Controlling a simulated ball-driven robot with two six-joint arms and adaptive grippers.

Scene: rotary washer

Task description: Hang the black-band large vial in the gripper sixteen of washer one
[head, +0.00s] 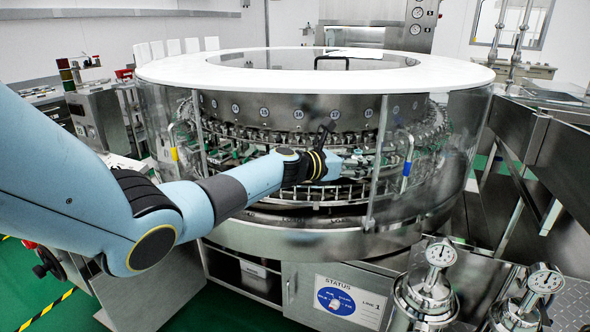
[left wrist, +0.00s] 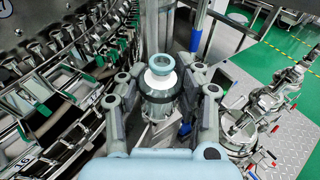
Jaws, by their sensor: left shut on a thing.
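The black-band large vial (left wrist: 160,85) is clear, with a pale blue-grey rim and a dark band around its body. It stands between the fingers of my left gripper (left wrist: 163,100) in the left wrist view, and the gripper is shut on it. In the head view my left arm reaches through the opening of the rotary washer (head: 320,240), and its gripper (head: 345,160) is near the ring of washer grippers. The vial is too small to make out there. Numbered discs run along the drum, among them 16 (head: 298,114). A rail plate marked 16 (left wrist: 22,163) shows at lower left of the wrist view.
Clear guard panels (head: 440,165) and upright posts flank the opening; a post with a blue handle (head: 407,168) stands right of my gripper. Steel vessels with gauges (head: 428,285) stand at the front right. Green floor (left wrist: 285,55) lies outside.

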